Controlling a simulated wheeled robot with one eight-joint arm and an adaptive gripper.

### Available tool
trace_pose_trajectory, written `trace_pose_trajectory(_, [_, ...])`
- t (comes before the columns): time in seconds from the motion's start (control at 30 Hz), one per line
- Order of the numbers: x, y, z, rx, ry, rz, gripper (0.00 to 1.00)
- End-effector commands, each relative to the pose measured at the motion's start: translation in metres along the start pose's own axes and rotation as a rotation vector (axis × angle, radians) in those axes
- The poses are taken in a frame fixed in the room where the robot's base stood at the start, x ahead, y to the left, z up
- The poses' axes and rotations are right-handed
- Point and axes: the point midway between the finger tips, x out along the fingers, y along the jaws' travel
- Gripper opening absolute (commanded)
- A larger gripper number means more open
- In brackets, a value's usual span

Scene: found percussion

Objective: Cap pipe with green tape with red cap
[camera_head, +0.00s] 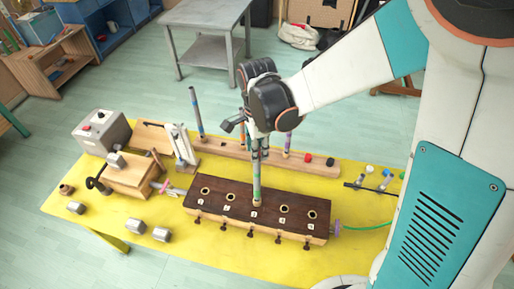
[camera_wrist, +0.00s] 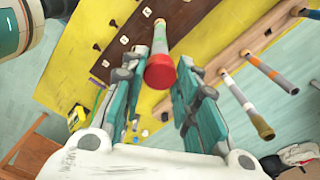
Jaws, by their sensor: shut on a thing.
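The pipe with green tape (camera_head: 257,184) stands upright in a hole of the dark-topped wooden block. In the wrist view, its banded side (camera_wrist: 161,40) runs away behind the red cap (camera_wrist: 160,73). My gripper (camera_head: 258,150) is above the block at the pipe's upper end. The wrist view shows my gripper's fingers (camera_wrist: 166,78) on both sides of the red cap, shut on it. The cap lines up with the pipe's top end; I cannot tell how far it is seated. In the head view the fingers hide the cap.
A wooden rack (camera_head: 225,148) with upright pipes stands behind the block (camera_head: 231,201). A small red piece (camera_head: 330,162) and a black piece (camera_head: 308,158) sit at its right end. Metal nuts (camera_head: 137,227) lie front left on the yellow table. A clamp stand (camera_head: 183,146) stands left.

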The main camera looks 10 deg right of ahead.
Motion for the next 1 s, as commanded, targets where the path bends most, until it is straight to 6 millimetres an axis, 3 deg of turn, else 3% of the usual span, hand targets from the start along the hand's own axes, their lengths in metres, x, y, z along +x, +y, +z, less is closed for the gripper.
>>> trace_pose_trajectory(1.0, [0.013,0.0,0.0,0.0,0.0,0.0,0.18])
